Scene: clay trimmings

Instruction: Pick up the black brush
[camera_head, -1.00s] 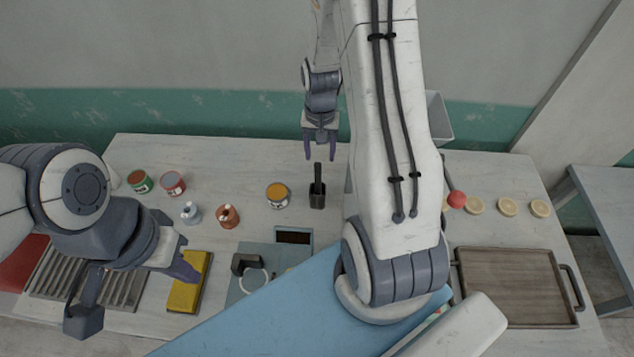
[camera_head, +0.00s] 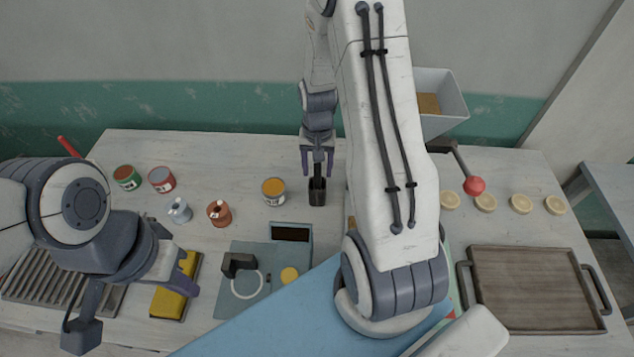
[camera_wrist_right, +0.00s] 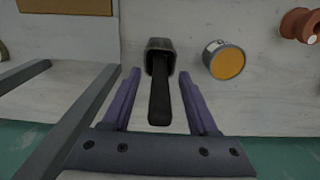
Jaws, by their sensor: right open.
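The black brush (camera_head: 317,184) is in the middle of the table; its narrow handle points up toward my right gripper, above a wider dark cup-like part (camera_head: 317,198). I cannot tell whether that part is a holder or the brush's head. My right gripper (camera_head: 317,165) is open, with its two purple fingers either side of the handle. The right wrist view shows the handle (camera_wrist_right: 160,102) between the open fingers (camera_wrist_right: 159,76), with a gap on each side. My left gripper (camera_head: 183,274) is over the yellow block at left; its opening is unclear.
A yellow-orange tin (camera_head: 273,191) stands just left of the brush, with a copper spool (camera_head: 219,213) farther left. A blue board (camera_head: 236,300) lies in front. A wooden tray (camera_head: 535,290) is at right. My right arm hides the table right of the brush.

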